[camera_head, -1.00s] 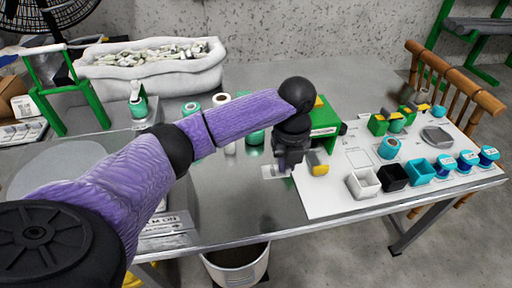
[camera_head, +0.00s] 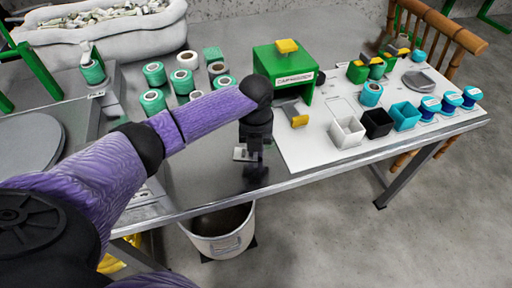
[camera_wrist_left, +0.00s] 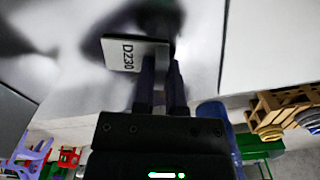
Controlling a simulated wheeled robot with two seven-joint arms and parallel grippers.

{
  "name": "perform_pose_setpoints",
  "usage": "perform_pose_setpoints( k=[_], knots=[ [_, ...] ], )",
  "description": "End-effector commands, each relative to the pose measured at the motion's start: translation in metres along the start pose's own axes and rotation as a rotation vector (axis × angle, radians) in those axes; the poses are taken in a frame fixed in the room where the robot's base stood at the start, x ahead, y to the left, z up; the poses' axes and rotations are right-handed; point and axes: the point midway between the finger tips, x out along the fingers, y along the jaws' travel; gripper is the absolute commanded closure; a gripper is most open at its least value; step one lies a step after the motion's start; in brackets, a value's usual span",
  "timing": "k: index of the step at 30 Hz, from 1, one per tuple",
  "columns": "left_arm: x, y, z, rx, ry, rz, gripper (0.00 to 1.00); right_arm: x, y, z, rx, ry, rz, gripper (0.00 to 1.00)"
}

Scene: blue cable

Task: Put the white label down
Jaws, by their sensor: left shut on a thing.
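My left gripper (camera_head: 254,174) points down near the front edge of the table, just left of the white board. It is shut on the white label (camera_head: 243,154), a small flat plate. In the left wrist view the label (camera_wrist_left: 133,53) reads "D230" and sits at the tips of the fingers (camera_wrist_left: 162,70), over the grey metal tabletop. I cannot tell whether the label touches the table. My right gripper is not in view.
The white board (camera_head: 315,165) carries white, black and teal boxes (camera_head: 376,124) and blue spools. A green machine (camera_head: 284,72) stands behind the gripper, and several green spools (camera_head: 153,102) stand left of it. A bin (camera_head: 222,235) is below the front edge.

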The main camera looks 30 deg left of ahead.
Motion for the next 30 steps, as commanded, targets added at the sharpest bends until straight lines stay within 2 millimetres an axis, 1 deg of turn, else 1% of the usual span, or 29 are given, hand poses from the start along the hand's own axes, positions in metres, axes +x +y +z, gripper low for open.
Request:
perform_pose_setpoints(
  k=[2,3,5,6,7,14,16,17,20,21,24,27,30],
  knots=[
    [0.003,0.000,0.000,0.000,0.001,0.001,1.00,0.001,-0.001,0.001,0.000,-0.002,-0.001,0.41],
    [0.002,0.000,0.000,0.000,0.001,0.000,0.77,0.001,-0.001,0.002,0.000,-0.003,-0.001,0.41],
    [0.002,0.000,0.000,0.000,0.001,0.000,0.64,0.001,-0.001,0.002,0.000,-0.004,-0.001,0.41],
    [0.002,0.000,0.000,0.000,0.001,0.000,0.56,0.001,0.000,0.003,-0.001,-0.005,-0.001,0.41],
    [0.002,0.000,0.000,0.000,0.001,0.000,0.50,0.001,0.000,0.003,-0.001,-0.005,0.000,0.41],
    [0.002,0.000,0.000,0.000,0.001,0.001,0.50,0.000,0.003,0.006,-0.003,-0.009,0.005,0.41],
    [-0.006,0.000,0.000,0.000,-0.001,-0.001,0.50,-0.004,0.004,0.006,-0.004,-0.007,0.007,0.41],
    [-0.012,0.000,0.000,0.000,-0.002,-0.002,0.50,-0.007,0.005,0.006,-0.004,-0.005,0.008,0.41],
    [-0.042,0.000,0.001,0.000,-0.005,-0.003,0.50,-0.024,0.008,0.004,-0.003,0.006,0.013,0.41],
    [-0.056,0.000,0.001,0.000,-0.006,-0.004,0.50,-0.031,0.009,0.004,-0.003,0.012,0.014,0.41],
    [-0.084,-0.001,0.001,0.001,-0.005,-0.004,0.50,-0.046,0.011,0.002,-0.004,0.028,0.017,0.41],
    [-0.106,0.000,0.001,0.000,-0.004,-0.003,0.50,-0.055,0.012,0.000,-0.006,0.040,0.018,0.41],
    [-0.118,-0.001,0.000,0.000,-0.001,-0.003,0.50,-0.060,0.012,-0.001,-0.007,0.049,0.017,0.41]
  ],
)
